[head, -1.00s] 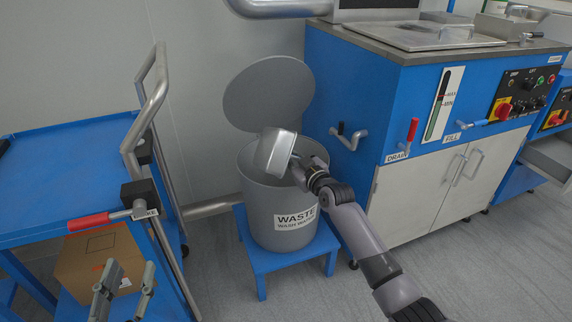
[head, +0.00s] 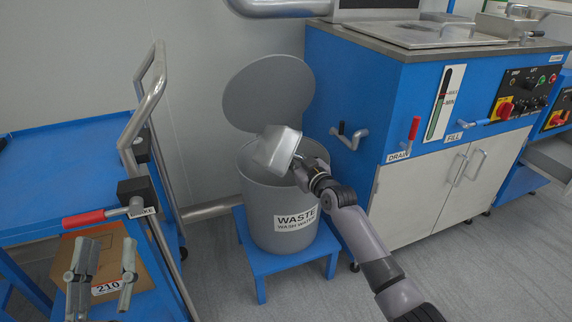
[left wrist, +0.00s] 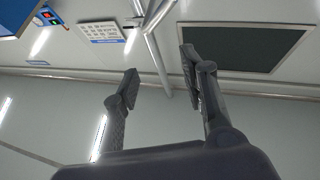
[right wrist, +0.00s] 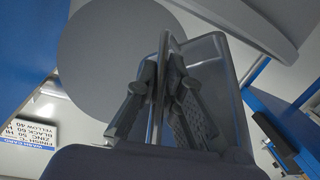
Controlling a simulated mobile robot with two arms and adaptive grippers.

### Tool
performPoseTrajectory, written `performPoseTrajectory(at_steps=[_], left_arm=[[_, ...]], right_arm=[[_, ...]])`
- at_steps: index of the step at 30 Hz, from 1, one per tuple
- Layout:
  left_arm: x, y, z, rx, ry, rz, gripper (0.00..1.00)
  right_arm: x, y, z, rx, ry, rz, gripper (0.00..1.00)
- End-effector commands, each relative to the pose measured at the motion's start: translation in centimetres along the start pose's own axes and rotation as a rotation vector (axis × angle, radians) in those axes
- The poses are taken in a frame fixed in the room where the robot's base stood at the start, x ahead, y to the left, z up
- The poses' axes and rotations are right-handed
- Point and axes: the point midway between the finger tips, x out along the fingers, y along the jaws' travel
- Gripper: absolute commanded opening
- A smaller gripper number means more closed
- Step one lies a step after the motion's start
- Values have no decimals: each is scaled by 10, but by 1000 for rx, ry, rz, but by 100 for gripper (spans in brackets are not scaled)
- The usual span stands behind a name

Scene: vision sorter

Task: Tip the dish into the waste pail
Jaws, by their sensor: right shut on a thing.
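The metal dish (head: 275,149) is held tilted on its side over the mouth of the waste pail (head: 262,210). My right gripper (head: 303,168) is shut on the dish at its near right side. In the right wrist view, the fingers (right wrist: 162,95) pinch the dish's wall (right wrist: 212,75). The grey pail stands on a blue stool, with its round lid (head: 268,92) raised behind it. What is inside the dish and the pail is hidden. My left gripper (head: 103,278) is open and empty at the lower left; it also shows open in the left wrist view (left wrist: 160,82).
A blue trolley (head: 60,170) with a metal rail and red brake handle (head: 84,219) stands at left, a cardboard box (head: 140,262) on its lower shelf. A blue washing unit (head: 350,95) with drain handles stands close right of the pail. The grey floor in front is clear.

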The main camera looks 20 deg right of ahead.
Motion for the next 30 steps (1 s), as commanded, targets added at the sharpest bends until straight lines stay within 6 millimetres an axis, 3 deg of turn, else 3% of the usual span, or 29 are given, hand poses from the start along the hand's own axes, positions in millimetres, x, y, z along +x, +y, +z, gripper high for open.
performPoseTrajectory(at_steps=[20, 30], left_arm=[[-12, 6, -54, -15, 317, 13, 40], [-11, 6, -53, -14, 309, 12, 40]], right_arm=[[-1, 2, 2, 74, 30, 5, 0], [-1, 2, 1, 76, 27, 6, 0]])
